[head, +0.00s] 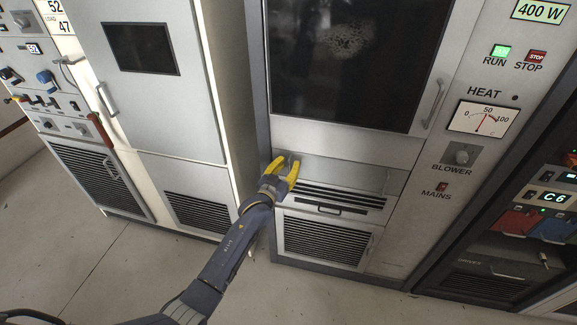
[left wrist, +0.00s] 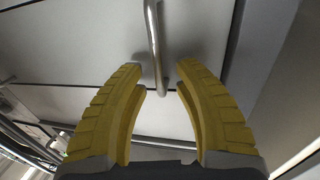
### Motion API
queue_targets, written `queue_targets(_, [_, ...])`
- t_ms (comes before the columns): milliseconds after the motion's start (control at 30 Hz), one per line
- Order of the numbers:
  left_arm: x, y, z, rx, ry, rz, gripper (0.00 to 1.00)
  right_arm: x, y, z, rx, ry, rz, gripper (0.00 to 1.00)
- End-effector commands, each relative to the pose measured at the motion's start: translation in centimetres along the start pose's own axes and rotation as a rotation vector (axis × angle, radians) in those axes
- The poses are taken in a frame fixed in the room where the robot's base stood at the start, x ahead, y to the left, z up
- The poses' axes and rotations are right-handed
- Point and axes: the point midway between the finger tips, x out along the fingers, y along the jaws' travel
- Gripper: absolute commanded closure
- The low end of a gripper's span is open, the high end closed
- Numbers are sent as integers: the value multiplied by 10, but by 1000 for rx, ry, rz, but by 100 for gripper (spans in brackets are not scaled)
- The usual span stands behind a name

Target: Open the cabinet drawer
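The grey cabinet (head: 345,140) in the middle of the head view has a plain, wide drawer-like panel (head: 345,174) below its dark window. My left gripper (head: 285,162) is in front of that panel's left end. In the left wrist view, my left gripper (left wrist: 162,68) is open, with its two yellow fingers apart. A metal bar handle (left wrist: 154,45) runs between the fingertips, with gaps on both sides. The gripper hides most of this handle in the head view. No opening gap shows at the panel. My right gripper is not in view.
Below are a slotted strip with a dark handle (head: 315,207) and a louvred panel (head: 320,238). The windowed door has its own handle (head: 433,103). A pale cabinet (head: 160,90) stands left, and a dark rack (head: 520,220) right. The floor (head: 100,260) in front is clear.

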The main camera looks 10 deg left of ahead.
Motion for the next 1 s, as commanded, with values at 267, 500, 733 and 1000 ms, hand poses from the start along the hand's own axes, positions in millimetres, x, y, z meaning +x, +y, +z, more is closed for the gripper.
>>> queue_targets(267, [1, 0, 0, 0, 0, 0, 69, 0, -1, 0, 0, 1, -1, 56])
queue_targets(500, [1, 0, 0, 0, 0, 0, 88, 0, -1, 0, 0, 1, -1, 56])
queue_targets(733, [1, 0, 0, 0, 0, 0, 100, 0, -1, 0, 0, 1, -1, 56])
queue_targets(1000, [1, 1, 0, 0, 0, 1, 100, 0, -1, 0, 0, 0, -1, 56])
